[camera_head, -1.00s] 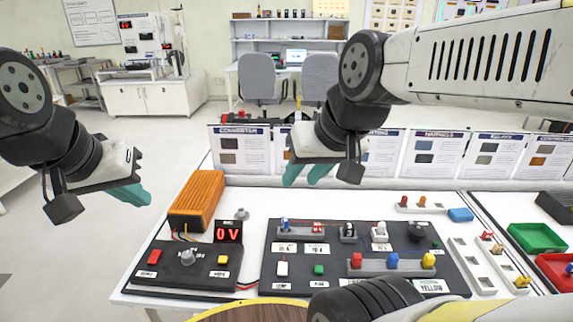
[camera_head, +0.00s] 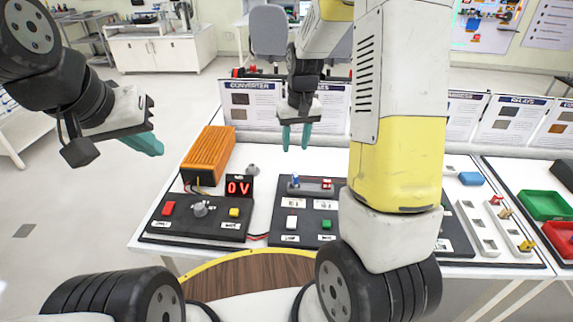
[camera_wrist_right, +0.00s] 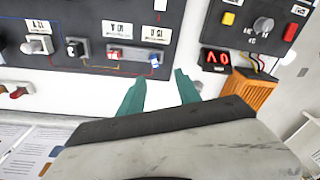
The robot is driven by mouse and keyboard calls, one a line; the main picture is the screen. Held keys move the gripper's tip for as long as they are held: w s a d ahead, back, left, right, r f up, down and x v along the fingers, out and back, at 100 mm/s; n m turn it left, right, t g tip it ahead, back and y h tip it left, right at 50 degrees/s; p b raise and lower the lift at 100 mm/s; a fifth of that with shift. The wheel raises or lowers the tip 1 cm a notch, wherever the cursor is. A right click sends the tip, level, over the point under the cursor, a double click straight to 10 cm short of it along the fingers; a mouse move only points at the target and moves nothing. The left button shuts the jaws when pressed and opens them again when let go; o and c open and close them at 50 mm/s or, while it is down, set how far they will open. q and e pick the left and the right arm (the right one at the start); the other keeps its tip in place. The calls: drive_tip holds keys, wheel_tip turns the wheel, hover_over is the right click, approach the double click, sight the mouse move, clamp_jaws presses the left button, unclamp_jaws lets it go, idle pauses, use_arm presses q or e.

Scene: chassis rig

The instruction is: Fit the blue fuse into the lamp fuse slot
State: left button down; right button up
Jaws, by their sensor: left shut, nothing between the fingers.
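A small blue piece (camera_head: 295,181), possibly the blue fuse, stands at the left end of a grey holder on the dark panel (camera_head: 262,237). It also shows in the wrist view (camera_wrist_right: 155,62), beside a red piece (camera_wrist_right: 114,54). The labels are too small to read, so I cannot tell which slot is the lamp fuse slot. My right gripper (camera_head: 295,140) is open and empty, above the panel's back edge; its teal fingers also show in the wrist view (camera_wrist_right: 160,88). My left gripper (camera_head: 146,144) is shut and empty, left of the table.
An orange finned box (camera_head: 208,155) and a control box with a red "0 V" display (camera_head: 239,188) are at left. White racks (camera_head: 484,228) and a green tray (camera_head: 546,205) are at right. Upright cards (camera_head: 253,105) line the back.

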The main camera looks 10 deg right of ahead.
drive_tip(key=g, duration=0.1)
hover_over(295, 175)
drive_tip(key=shift+h, duration=0.3)
wheel_tip(295, 175, down, 8)
drive_tip(key=shift+w+a+r, duration=0.1)
drive_tip(key=shift+r, duration=0.15)
wheel_tip(295, 175, down, 8)
drive_tip(key=shift+r, duration=0.25)
clamp_jaws()
